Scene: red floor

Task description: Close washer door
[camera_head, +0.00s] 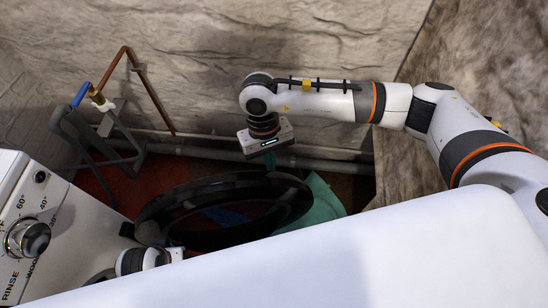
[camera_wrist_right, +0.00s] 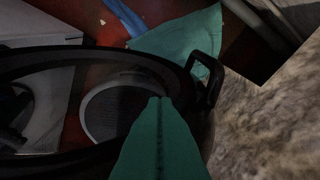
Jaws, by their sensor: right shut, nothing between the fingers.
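The washer (camera_head: 22,205) is the white machine with a dial at the left of the head view. Its door (camera_head: 158,209) is a dark round ring standing open, out to the right of the body. In the right wrist view the door (camera_wrist_right: 118,55) spans the left and middle, with a black handle (camera_wrist_right: 208,72) on its rim. My right gripper (camera_head: 270,163) points down above the far rim of the door; its teal fingers (camera_wrist_right: 160,102) are shut and empty, beside the handle. Whether they touch the rim is unclear.
A teal cloth-like piece (camera_head: 322,203) lies on the floor right of the door; it also shows in the wrist view (camera_wrist_right: 180,42). A pipe with a blue-handled tap (camera_head: 92,95) stands at the back left. Rough stone walls (camera_head: 200,65) close off the back and right.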

